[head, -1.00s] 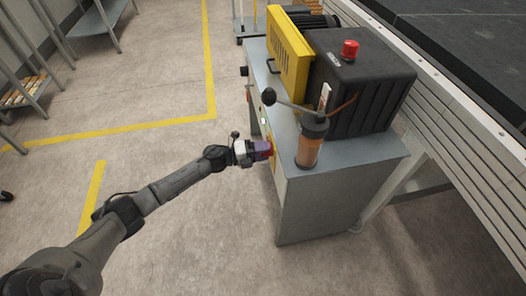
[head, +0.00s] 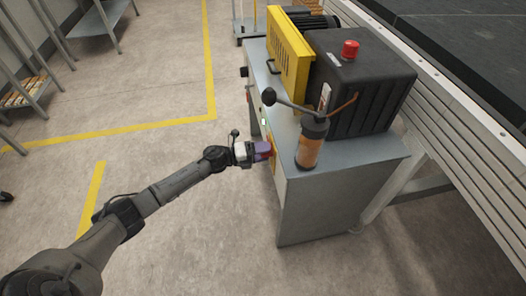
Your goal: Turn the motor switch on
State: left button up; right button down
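My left gripper (head: 262,150) is at the left side face of the grey machine cabinet (head: 325,200). Its purple end meets a small red and yellow part (head: 272,148) on that face, which looks like the motor switch. The gripper covers most of this part, so its position cannot be read. I cannot tell whether the fingers are open or shut on it. A small pale green light (head: 263,122) shows on the same face, just above the gripper. My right gripper is not in view.
A black housing (head: 365,85) with a red button (head: 350,48) and a yellow guard (head: 289,50) are behind.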

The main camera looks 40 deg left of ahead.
pick_arm(q)
jog(key=shift+o, duration=1)
jog(key=shift+s+a, duration=0.1)
jog(key=p+v, duration=0.4)
jog(key=v, duration=0.9)
jog(key=shift+s, duration=0.3)
jog(key=shift+a+r, duration=0.1)
jog(key=shift+a, duration=0.05)
